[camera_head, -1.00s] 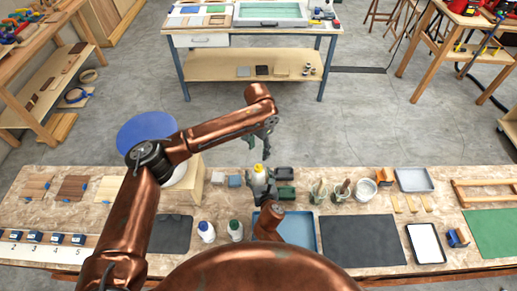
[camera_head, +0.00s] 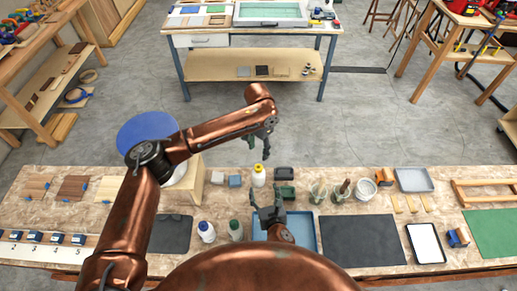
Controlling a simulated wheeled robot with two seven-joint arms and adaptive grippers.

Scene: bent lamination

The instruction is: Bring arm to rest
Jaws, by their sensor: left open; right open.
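My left arm comes in from the left and reaches over the workbench. Its gripper (camera_head: 258,148) hangs in the air above the bench's far edge, jaws apart and empty. My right gripper (camera_head: 265,211) is low at the centre, over the blue tray (camera_head: 304,222), with its fingers spread and nothing between them. The yellow-capped bottle (camera_head: 259,176) stands upright beyond the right gripper, apart from it. Most of the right arm is hidden behind my own copper body part at the bottom.
Numbered blocks (camera_head: 57,239) line the left front. Open floor lies beyond the bench.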

